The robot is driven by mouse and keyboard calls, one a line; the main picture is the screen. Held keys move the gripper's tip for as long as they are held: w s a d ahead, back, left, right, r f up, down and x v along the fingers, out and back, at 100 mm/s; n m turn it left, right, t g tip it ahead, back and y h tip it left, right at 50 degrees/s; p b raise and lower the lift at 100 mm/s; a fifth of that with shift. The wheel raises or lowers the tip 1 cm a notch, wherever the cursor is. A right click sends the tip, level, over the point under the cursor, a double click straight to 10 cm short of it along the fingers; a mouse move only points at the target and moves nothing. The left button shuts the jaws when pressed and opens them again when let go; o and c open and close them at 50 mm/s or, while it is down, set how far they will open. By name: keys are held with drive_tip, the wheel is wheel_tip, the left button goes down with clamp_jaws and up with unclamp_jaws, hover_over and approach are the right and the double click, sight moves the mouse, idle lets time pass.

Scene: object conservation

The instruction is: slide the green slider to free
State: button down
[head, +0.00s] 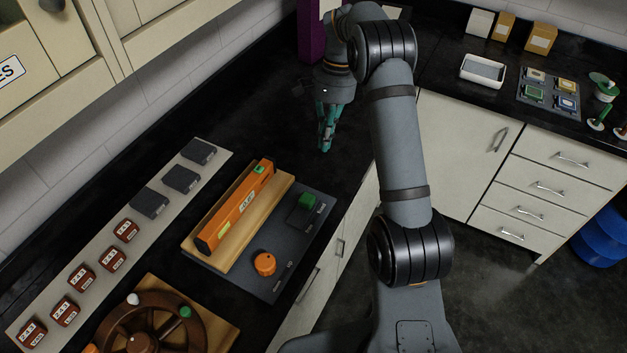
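The green slider (307,201) is a small green block on a dark grey control panel (265,283). It sits in a dark track near the panel's upper right. Small labels are printed beside it, too small to read. My gripper (326,143) hangs above the black counter, behind and slightly right of the slider, pointing down and apart from it. Its teal fingers look close together, but I cannot tell whether they are open or shut. I see nothing held in them.
An orange knob (264,263) stands on the same panel. A long orange level (236,207) lies on a wooden board beside it. A brown wheel (150,325) and a strip with several red and dark blocks (149,203) are to the left. The counter (270,135) behind the panel is clear.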

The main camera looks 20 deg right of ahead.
sight(307, 201)
drive_tip(key=p+x, duration=0.1)
drive_tip(key=x, duration=0.9)
drive_tip(key=shift+s+p, duration=0.1)
drive_tip(key=shift+p, duration=0.2)
drive_tip(key=shift+s+a+r+p, duration=0.2)
drive_tip(key=shift+s+a+p, duration=0.45)
drive_tip(key=shift+s+a, duration=0.55)
drive_tip(key=shift+s, duration=0.15)
drive_tip(key=shift+f, duration=0.15)
drive_tip(key=shift+a, duration=0.1)
